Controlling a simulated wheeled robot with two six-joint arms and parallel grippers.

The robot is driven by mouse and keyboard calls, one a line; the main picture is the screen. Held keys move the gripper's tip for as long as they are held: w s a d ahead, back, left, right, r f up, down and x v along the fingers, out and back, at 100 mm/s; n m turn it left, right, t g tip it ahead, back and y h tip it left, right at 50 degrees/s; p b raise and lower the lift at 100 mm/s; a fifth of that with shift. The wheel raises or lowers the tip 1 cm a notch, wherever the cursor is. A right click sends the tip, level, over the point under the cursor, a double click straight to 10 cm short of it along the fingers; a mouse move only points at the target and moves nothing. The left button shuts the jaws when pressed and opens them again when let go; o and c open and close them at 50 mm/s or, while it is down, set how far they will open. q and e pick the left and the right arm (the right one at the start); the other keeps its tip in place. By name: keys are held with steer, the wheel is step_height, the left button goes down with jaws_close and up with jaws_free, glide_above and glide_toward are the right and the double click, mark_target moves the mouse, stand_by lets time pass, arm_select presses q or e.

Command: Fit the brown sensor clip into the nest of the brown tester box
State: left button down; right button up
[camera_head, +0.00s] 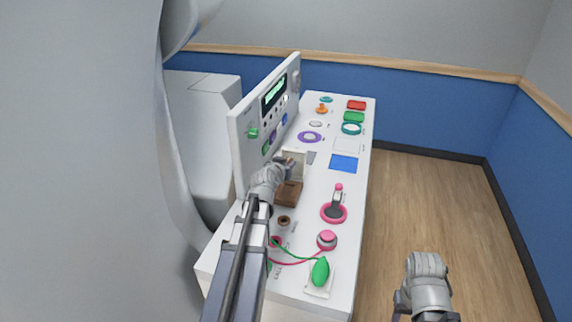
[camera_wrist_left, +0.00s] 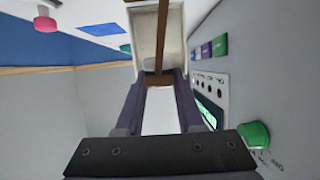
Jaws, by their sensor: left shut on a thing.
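The brown tester box (camera_head: 289,195) stands on the white console, with a pale upright panel (camera_head: 294,155) behind it. My left gripper (camera_head: 287,163) is above the box, close to this panel. In the left wrist view the left gripper (camera_wrist_left: 160,80) is shut on a narrow brown piece (camera_wrist_left: 160,55), which looks like the brown sensor clip. A pale recessed part lies just behind it, and I cannot tell whether they touch. The nest is not clearly visible. My right gripper (camera_head: 427,265) hangs empty beyond the console's right side; its finger opening does not show clearly.
The console's upright panel (camera_head: 265,115), with knobs and a display, stands close to the left of my left gripper. A pink-ringed lever (camera_head: 337,205), a pink button (camera_head: 327,239) and a corded green piece (camera_head: 320,271) are nearby. The floor to the right is clear.

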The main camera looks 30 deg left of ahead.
arm_select(q)
steer(key=shift+f+b, duration=3.25)
steer(key=shift+f, duration=0.3)
steer(key=shift+s, duration=0.25)
steer(key=shift+f+b, duration=1.4)
steer(key=shift+c, duration=2.2)
jaws_free()
steer(key=p+v, duration=0.3)
steer(key=v, duration=0.5)
steer(key=shift+w+f, duration=0.1)
